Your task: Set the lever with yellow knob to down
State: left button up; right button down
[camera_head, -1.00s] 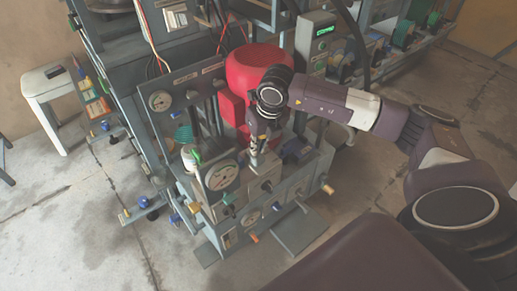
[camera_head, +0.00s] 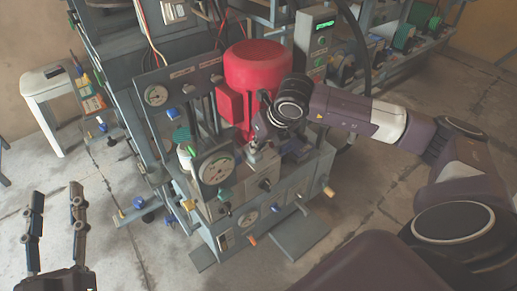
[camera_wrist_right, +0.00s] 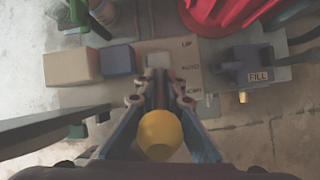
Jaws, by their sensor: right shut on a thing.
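The lever's yellow knob (camera_wrist_right: 160,135) sits between the fingers of my right gripper (camera_wrist_right: 161,101) in the right wrist view, and the gripper is shut on it. The fingers hide most of the lever's shaft. The panel beside them carries the labels UP, AUTO and a partly covered DOWN. The fingertips lie beside the DOWN end of these labels; the exact lever angle is hard to tell. In the head view my right gripper (camera_head: 259,145) is at the press's front panel, and the knob is hidden there. My left gripper (camera_head: 57,205) is open and empty at the lower left.
A red motor housing (camera_head: 258,75) stands just behind my right gripper. A gauge (camera_head: 216,169) and small knobs are on the panel to the left. A dark block marked FILL (camera_wrist_right: 252,62) is right of the lever. A white stool (camera_head: 47,82) stands at left; the floor around my left gripper is clear.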

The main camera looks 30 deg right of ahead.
pick_arm(q)
jog(key=s+r+t+h+b, duration=0.1)
jog(key=s+r+t, duration=0.4)
jog(key=r, duration=0.3)
jog(key=shift+s+r+h, duration=0.15)
jog(key=shift+r+h, duration=0.05)
jog(key=shift+h, duration=0.1)
pick_arm(e)
jog(key=shift+s+t, duration=0.15)
jog(key=shift+t, duration=0.25)
pick_arm(q)
jog(key=shift+a, duration=0.1)
pick_arm(e)
jog(key=shift+f, duration=0.1)
jog(key=c, duration=2)
grip_release()
jog(key=shift+c, duration=0.2)
jog(key=v, duration=1.2)
